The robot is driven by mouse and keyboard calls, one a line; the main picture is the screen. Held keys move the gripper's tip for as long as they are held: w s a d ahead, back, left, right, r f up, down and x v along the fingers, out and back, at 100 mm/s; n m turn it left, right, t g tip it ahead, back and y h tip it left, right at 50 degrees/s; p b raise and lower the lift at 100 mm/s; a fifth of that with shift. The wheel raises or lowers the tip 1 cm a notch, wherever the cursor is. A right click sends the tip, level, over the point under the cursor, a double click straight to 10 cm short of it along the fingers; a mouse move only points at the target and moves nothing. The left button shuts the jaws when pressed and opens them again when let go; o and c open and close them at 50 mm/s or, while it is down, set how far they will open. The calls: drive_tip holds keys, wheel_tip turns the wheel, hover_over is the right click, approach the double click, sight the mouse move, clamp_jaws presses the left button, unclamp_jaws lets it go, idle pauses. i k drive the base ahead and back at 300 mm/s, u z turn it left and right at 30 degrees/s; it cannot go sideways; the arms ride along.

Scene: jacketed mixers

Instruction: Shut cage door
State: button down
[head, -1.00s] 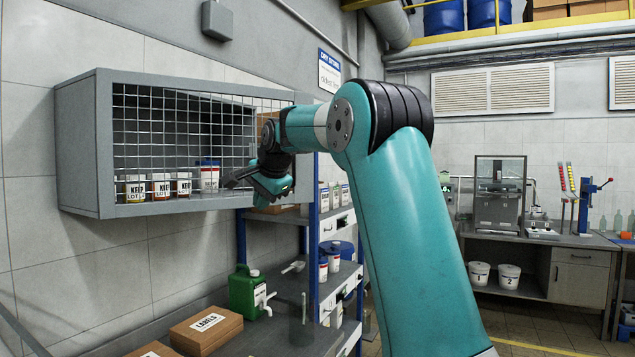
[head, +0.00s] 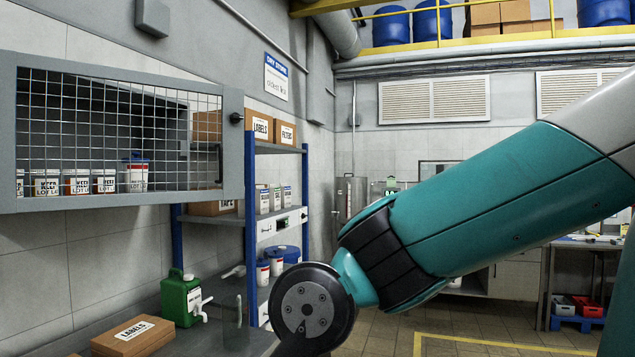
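The cage is a grey wall cabinet at the left of the head view. Its wire-mesh door (head: 232,178) has a grey frame and a dark knob on its right edge. The door seems to stand ajar: its right edge reaches past the cabinet's dark interior, and shelf boxes show through the mesh there. Several white jars (head: 75,181) and a larger white tub with a blue lid (head: 136,172) stand inside behind the mesh. My arm comes in from the right and bends down at the bottom middle, well apart from the door. My gripper is below the picture's edge.
A blue-framed shelf rack (head: 250,190) with boxes (head: 262,127) and tubs stands right of the cage. Below are a green canister (head: 181,298) and a labelled carton (head: 134,333) on a bench. Open floor (head: 470,325) lies to the right.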

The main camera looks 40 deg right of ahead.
sight(232, 148)
drive_tip(key=z, duration=1.2)
drive_tip(key=i, duration=0.7)
drive_tip(key=u, duration=0.35)
